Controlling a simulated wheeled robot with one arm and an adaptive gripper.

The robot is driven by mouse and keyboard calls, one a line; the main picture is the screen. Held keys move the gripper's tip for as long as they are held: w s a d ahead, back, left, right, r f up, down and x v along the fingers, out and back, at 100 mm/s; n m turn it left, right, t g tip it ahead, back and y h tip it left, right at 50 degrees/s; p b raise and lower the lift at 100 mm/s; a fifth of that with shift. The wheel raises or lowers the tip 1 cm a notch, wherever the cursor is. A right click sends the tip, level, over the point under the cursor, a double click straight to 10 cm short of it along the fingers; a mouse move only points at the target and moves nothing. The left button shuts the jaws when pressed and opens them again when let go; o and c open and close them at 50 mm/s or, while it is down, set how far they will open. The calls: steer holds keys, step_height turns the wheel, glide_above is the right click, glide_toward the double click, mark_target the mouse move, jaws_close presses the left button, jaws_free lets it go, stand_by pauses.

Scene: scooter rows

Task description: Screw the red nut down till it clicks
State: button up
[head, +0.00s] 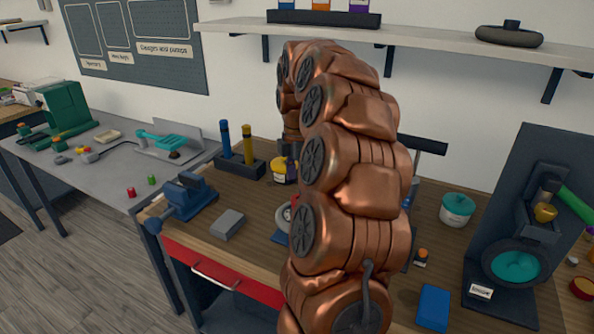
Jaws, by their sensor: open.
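My copper-coloured arm rises through the middle of the view and bends down at its far side. My gripper (292,158) is the small dark end there, open, largely hidden behind the arm. It is close above or beside a yellow-and-dark round item (281,172) on the wooden bench; I cannot tell whether they touch. I see no nut that I can name with certainty. A small red piece (131,192) stands on the grey table at left, too small to identify. A white ring-like part (284,216) on a blue base is partly hidden by my arm.
The wooden bench holds a blue vise (187,196), a grey block (227,224), a holder with blue and yellow handles (240,164), a teal-lidded jar (457,210), a blue box (433,308) and a dark stand (541,220). A shelf (430,38) runs above.

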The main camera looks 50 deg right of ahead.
mark_target(296, 196)
steer(key=shift+f+p, duration=0.55)
steer(key=shift+f, duration=1.95)
steer(key=c, duration=1)
steer(key=shift+m+b, duration=0.6)
steer(key=shift+m, duration=0.1)
steer(key=o, duration=1)
steer(key=shift+w, duration=0.2)
steer(key=shift+c, duration=0.2)
steer(key=shift+o, duration=1.3)
steer(key=shift+s, duration=0.1)
